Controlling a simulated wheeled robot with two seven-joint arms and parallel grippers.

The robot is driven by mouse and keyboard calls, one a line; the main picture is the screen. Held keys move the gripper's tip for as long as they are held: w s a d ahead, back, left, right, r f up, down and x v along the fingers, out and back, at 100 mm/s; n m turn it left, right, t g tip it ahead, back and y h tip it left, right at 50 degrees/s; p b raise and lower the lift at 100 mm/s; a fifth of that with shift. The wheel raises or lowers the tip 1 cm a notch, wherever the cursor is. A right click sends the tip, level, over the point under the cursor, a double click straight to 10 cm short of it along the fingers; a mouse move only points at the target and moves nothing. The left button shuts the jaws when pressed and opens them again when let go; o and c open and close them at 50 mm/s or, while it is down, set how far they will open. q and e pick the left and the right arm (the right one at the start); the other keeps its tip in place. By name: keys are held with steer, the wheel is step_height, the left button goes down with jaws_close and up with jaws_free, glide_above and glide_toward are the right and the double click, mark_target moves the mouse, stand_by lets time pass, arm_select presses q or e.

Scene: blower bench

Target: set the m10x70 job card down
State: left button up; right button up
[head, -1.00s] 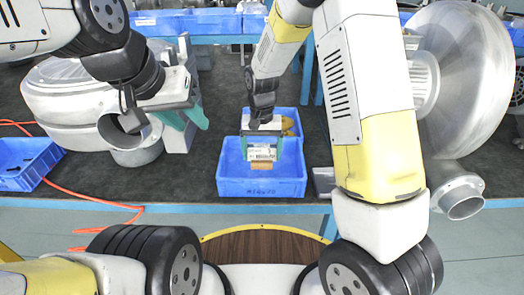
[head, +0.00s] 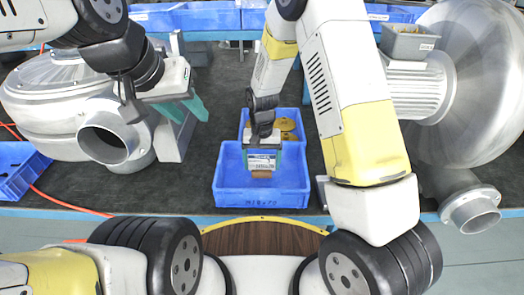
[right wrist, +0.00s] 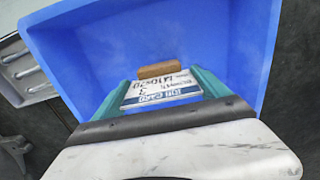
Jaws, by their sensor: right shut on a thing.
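The job card (head: 262,160), a white card with a blue strip, is between the teal fingers of my right gripper (head: 263,158). A brown block (head: 261,174) shows at the card's far edge; in the right wrist view, the block (right wrist: 158,70) and card (right wrist: 160,91) appear over the floor of the blue bin (right wrist: 100,40). This bin (head: 262,198) has M10x70 on its front. I cannot tell whether the card touches the bin floor. My left gripper (head: 184,109) is empty, its teal fingers apart, in front of the left blower.
A second blue compartment behind the bin holds yellowish round parts (head: 288,126). A blower (head: 60,90) stands left and a large one (head: 470,70) right, its outlet pipe (head: 472,212) near the bench front. Another blue bin (head: 18,170) sits at far left. Dark mat (head: 215,85) is bare between.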

steer(key=shift+f, duration=1.15)
steer(key=shift+f, duration=0.2)
steer(key=o, duration=1.2)
steer(key=shift+r, duration=0.1)
